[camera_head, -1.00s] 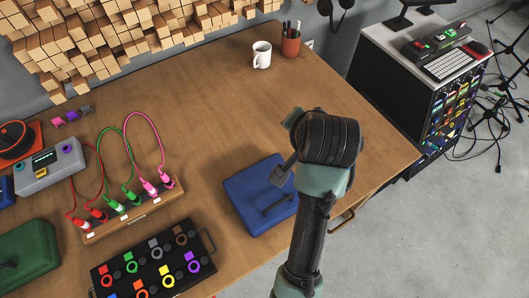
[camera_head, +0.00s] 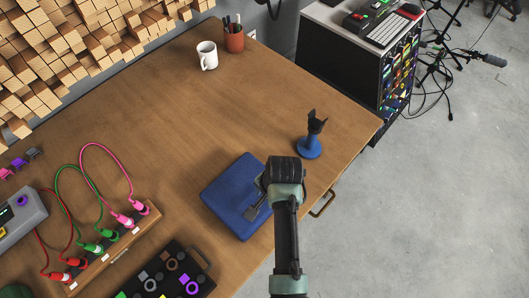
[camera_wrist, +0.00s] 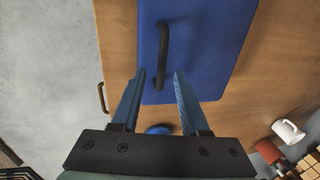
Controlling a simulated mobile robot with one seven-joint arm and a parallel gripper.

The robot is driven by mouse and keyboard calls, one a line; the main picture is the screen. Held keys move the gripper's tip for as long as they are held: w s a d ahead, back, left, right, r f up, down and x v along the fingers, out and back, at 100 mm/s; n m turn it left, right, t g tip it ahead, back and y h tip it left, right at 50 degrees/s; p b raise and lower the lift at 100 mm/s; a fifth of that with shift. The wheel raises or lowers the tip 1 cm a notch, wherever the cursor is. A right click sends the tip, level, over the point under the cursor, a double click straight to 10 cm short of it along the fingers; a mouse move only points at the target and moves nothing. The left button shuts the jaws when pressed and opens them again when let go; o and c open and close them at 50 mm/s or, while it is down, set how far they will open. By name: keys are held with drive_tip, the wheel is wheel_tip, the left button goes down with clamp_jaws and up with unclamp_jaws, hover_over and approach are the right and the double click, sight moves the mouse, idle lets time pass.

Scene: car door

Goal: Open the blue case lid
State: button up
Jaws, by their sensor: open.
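The blue case (camera_head: 226,190) lies flat on the wooden table near its front edge, with its lid down. Its black handle (camera_wrist: 163,50) is on the top face. My gripper (camera_head: 250,210) is above the front right part of the case, and my arm hides part of it in the head view. In the wrist view, my gripper (camera_wrist: 160,76) is open, with one finger on each side of the handle's lower end. The fingers look empty; whether they touch the case or handle I cannot tell.
A blue stand (camera_head: 310,147) with a black forked top is right of the case. A board with cables (camera_head: 112,248) and a black panel with coloured rings (camera_head: 165,275) are at left. A white mug (camera_head: 207,56) and a pen cup (camera_head: 234,40) stand at the back.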

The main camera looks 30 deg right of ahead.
drive_tip(key=shift+w+a+f, duration=0.1)
drive_tip(key=shift+w+f, duration=0.1)
drive_tip(key=shift+f, duration=0.65)
clamp_jaws()
idle(0.9)
